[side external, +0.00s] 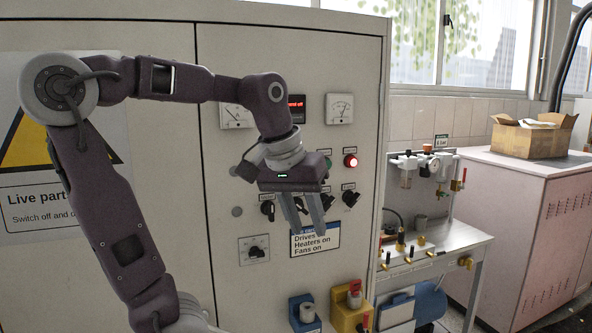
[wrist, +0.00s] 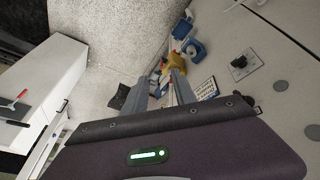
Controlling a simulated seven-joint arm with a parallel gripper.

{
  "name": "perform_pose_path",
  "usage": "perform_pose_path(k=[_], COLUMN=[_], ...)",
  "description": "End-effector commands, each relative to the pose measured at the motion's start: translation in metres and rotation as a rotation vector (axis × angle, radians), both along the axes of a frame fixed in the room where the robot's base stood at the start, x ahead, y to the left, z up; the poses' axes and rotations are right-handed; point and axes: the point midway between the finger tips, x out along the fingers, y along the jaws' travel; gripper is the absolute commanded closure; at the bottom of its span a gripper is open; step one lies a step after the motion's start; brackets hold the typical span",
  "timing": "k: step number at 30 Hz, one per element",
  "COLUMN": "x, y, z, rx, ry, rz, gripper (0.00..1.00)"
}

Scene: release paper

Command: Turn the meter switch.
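A grey cabinet (side external: 350,270) carries two white dial meters, a left one (side external: 236,116) and a right one (side external: 339,109). Below them is a row of black rotary switches, including a left one (side external: 268,208) and a right one (side external: 350,198); my gripper partly covers the middle of the row. A separate black knob on a square plate (side external: 254,249) sits lower left and also shows in the wrist view (wrist: 241,65). I cannot tell which is the meter switch. My gripper (side external: 309,228) points down before the panel, open and empty, its fingers apart in the wrist view (wrist: 158,78).
A red digital display (side external: 297,107) sits between the meters, and a lit red lamp (side external: 350,161) below. A label plate (side external: 315,240) is by the fingertips. Blue (side external: 304,312) and yellow (side external: 350,305) holders stand below. A bench (side external: 440,250) with fittings stands at right.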

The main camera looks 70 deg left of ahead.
Motion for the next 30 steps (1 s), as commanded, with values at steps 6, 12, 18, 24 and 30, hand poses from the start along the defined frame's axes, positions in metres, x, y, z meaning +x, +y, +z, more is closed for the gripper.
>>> perform_pose_path(k=[6,12,18,24,30], x=[0.007,0.0,0.0,0.001,0.002], y=[0.165,0.197,0.21,0.217,0.216], z=[0.018,0.006,-0.029,-0.043,-0.043], rx=[0.065,0.096,0.094,0.095,0.095], ry=[0.101,0.113,0.112,0.107,0.106], rz=[0.72,0.845,0.841,0.837,0.835], gripper=[0.67,0.67,0.67,0.67,0.69])
